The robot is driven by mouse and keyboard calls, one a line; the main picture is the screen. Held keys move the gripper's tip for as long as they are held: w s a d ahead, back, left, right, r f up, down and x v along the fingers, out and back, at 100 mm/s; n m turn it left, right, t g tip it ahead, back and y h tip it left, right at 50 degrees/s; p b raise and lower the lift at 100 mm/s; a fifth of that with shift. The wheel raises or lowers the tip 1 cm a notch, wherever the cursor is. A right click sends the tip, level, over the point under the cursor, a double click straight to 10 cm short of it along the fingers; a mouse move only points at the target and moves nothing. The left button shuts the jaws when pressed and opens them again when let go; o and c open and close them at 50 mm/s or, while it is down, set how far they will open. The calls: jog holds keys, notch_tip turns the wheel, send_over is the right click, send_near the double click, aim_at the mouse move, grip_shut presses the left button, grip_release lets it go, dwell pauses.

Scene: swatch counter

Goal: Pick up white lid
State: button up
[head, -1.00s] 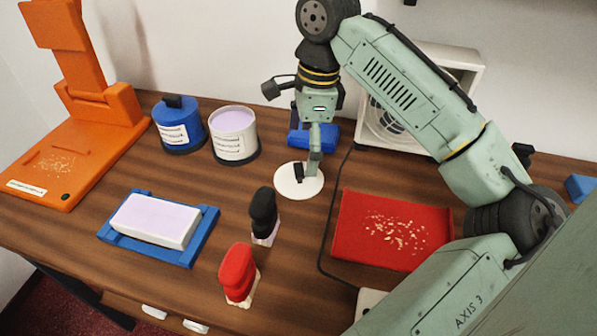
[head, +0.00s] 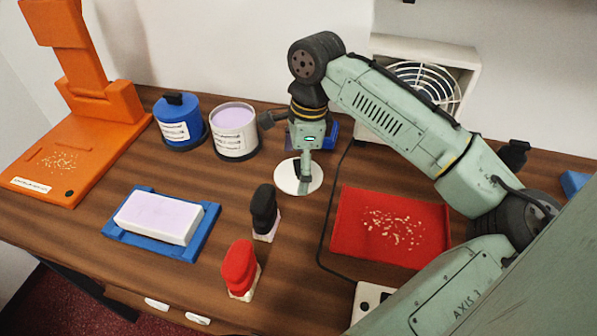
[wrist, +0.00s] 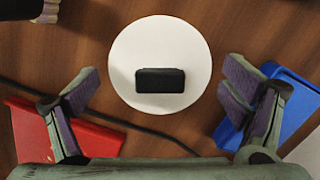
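The white lid (head: 287,178) lies flat on the wooden table, a round disc with a black block-shaped handle. In the wrist view the lid (wrist: 125,58) is at the upper middle, with its black handle (wrist: 160,80) between and somewhat beyond the fingers. My gripper (wrist: 160,95) is open, its purple-padded fingers spread wide on either side of the lid. In the head view my gripper (head: 302,172) points down over the lid and hides part of it. The fingers do not touch the handle in the wrist view.
A blue object (head: 325,132) stands just behind my gripper. A white tub (head: 234,145) and blue canister (head: 180,135) stand left. A red tray (head: 345,235) lies right, with a black cable beside it. Black-handled (head: 264,210) and red-handled (head: 239,268) brushes stand in front.

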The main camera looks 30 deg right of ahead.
jog(key=shift+s, duration=0.1)
jog(key=c, duration=1.5)
